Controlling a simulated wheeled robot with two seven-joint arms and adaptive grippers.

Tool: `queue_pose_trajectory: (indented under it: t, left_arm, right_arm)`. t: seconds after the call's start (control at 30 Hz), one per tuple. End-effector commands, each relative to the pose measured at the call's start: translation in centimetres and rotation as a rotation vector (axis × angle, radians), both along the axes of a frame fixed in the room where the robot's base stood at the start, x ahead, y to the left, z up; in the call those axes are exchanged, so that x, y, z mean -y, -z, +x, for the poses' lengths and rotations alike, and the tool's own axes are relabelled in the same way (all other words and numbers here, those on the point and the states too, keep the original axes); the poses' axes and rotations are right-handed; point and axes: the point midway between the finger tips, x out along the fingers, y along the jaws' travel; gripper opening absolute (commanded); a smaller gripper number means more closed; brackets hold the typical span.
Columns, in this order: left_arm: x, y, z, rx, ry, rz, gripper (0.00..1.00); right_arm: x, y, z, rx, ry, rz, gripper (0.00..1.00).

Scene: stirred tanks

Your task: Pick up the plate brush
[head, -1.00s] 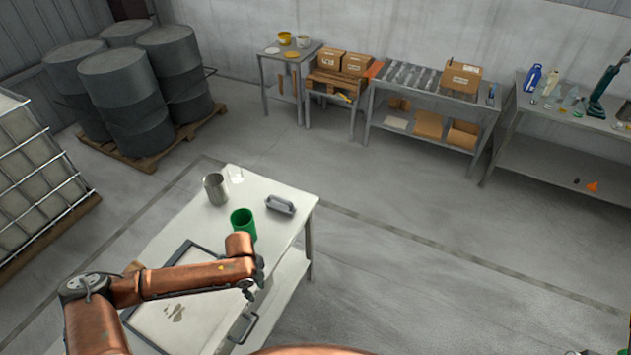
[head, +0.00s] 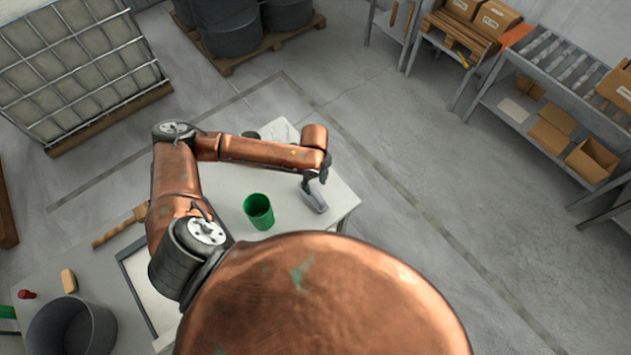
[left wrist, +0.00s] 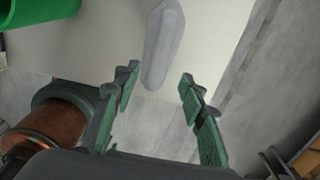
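A grey block-shaped tool with a handle, which I take to be the plate brush (head: 313,197), lies near the right end of the white table (head: 285,225). In the left wrist view the brush (left wrist: 163,45) shows as a long grey shape just beyond the fingertips, roughly in line with the gap between them. My left gripper (head: 318,178) is over the brush in the head view and partly hides it. In the left wrist view my left gripper (left wrist: 160,77) is open, with nothing between its fingers. My right gripper is out of view.
A green cup (head: 259,212) stands left of the brush. A wooden-handled tool (head: 120,226), a framed tray (head: 137,280), a yellowish block (head: 68,281) and a grey pot (head: 72,328) are further left. Open floor (head: 430,190) lies beyond the table's right end.

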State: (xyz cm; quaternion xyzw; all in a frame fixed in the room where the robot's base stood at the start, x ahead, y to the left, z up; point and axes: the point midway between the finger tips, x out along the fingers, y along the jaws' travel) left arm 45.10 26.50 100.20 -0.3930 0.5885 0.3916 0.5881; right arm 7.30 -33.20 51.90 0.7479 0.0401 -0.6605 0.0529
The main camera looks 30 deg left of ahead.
Motion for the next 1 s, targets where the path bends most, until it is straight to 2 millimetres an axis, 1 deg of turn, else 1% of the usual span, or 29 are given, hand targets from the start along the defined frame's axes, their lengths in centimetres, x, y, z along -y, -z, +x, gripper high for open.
queue_pose_trajectory:
  t: [0.03, 0.1, 0.2, 0.37, 0.5, 0.6, 0.7, 0.8, 0.93, 0.97, 1.0]
  left_arm:
    - [0.0, 0.3, -0.1, -0.002, 0.0, 0.0, 0.38]
    - [0.0, 0.8, -0.1, -0.003, -0.001, 0.0, 0.38]
    - [0.0, 1.9, -0.1, -0.004, 0.0, -0.001, 0.38]
    - [-0.4, 3.5, -0.2, -0.004, -0.004, 0.002, 0.38]
    - [-1.0, 5.4, -0.2, -0.003, -0.004, 0.0, 0.38]
    - [-1.0, 6.8, -0.1, -0.002, -0.003, 0.0, 0.38]
    - [-1.0, 7.6, -0.1, -0.001, -0.002, 0.0, 0.38]
    - [-1.0, 7.8, -0.1, 0.0, -0.001, 0.001, 0.38]
    - [-1.0, 7.8, -0.1, 0.0, -0.001, 0.0, 0.38]
    - [-1.0, 7.8, -0.1, 0.0, -0.001, 0.0, 0.38]
    - [-1.0, 7.8, -0.1, 0.0, -0.001, 0.0, 0.35]
  right_arm:
    - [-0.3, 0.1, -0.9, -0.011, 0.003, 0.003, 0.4]
    - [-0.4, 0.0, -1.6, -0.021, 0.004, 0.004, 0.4]
    - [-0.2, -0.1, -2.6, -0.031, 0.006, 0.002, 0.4]
    - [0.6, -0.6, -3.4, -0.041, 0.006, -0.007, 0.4]
    - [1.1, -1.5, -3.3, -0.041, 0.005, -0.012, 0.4]
    - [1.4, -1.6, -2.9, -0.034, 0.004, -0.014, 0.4]
    - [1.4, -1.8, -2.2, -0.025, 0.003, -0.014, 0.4]
    - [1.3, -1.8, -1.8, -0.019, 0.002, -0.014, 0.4]
    - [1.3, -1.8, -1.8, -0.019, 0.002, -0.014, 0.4]
    - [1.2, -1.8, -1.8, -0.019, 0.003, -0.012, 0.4]
    - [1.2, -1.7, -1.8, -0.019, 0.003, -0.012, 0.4]
